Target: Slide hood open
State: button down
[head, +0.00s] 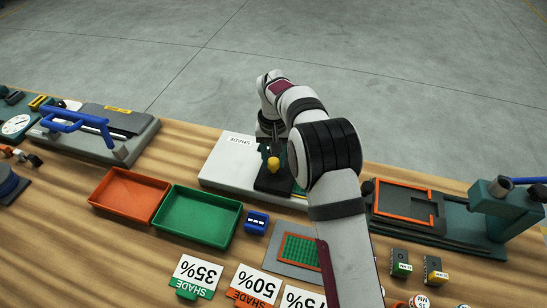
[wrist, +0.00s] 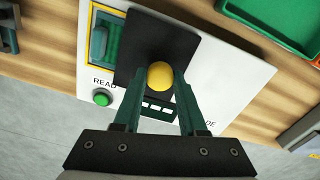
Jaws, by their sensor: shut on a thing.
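The hood is a black plate (head: 268,183) with a yellow knob (head: 273,164), on a white device (head: 226,165) labelled SHADE. My gripper (head: 272,152) reaches down onto the knob. In the wrist view my gripper (wrist: 160,80) has its two green fingers shut on the yellow knob (wrist: 160,75), one on each side. The black hood (wrist: 150,35) lies across part of a yellow-framed opening (wrist: 104,38) with a teal inside. The part of the opening under the hood is hidden. A green button (wrist: 103,97) marked READ sits beside it.
An orange tray (head: 130,195) and a green tray (head: 197,216) stand left of the device. A blue item (head: 257,222) and a grey plate with a green mesh (head: 297,250) lie in front. An orange-framed fixture (head: 405,205) stands to the right.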

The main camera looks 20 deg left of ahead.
jog(key=a, duration=0.8)
jog(key=shift+a, duration=0.3)
jog(key=shift+c, duration=2.3)
grip_release()
notch_tip(320, 180, up, 8)
jog(key=shift+f, duration=0.25)
